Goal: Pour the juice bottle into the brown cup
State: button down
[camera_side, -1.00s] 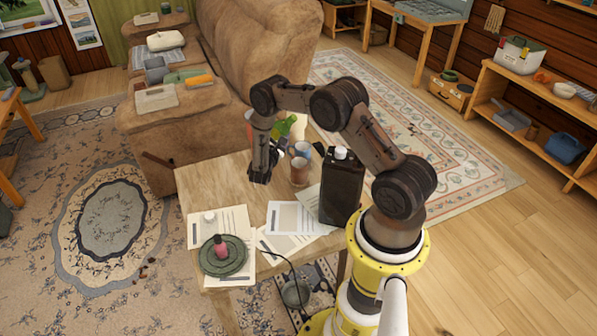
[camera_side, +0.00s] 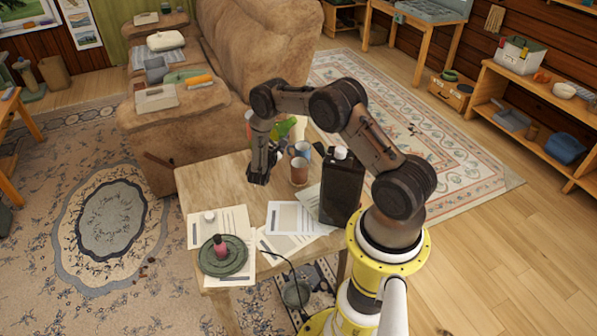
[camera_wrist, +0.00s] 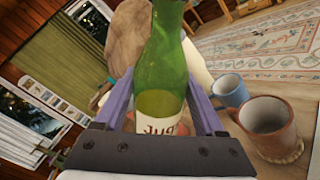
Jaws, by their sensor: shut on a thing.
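My gripper (camera_wrist: 163,108) is shut on the green juice bottle (camera_wrist: 165,65), with one finger on each side of it in the wrist view. Its pale label is partly covered by my gripper. In the side view the green bottle (camera_side: 285,130) shows behind my arm, tilted, and my gripper (camera_side: 258,177) is low over the table. The brown cup (camera_wrist: 268,125) stands to the right of the bottle in the wrist view. In the side view the brown cup (camera_side: 299,172) is upright on the table, just right of my gripper and apart from it.
A blue mug (camera_wrist: 229,90) stands close behind the brown cup. A tall dark jug (camera_side: 341,187) with a white cap stands right of the cups. Papers (camera_side: 290,218) and a green plate (camera_side: 222,262) with a pink bottle lie at the front. The table's left part is clear.

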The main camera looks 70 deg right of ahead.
jog(key=shift+w, duration=0.1)
jog(key=shift+w+f+m, duration=0.15)
jog(key=shift+f+m, duration=0.05)
jog(key=shift+m, duration=0.3)
dwell(0.6)
jog(key=shift+w+f+m, duration=0.15)
jog(key=shift+f+m, duration=0.2)
jog(key=shift+m, duration=0.15)
dwell(0.3)
jog(key=shift+w+f+m, duration=0.1)
jog(key=shift+f+m, duration=0.25)
jog(key=shift+m, duration=0.15)
dwell(0.3)
jog(key=shift+w+f+m, duration=0.15)
jog(key=shift+f+m, duration=0.25)
jog(key=shift+m, duration=0.1)
dwell(0.4)
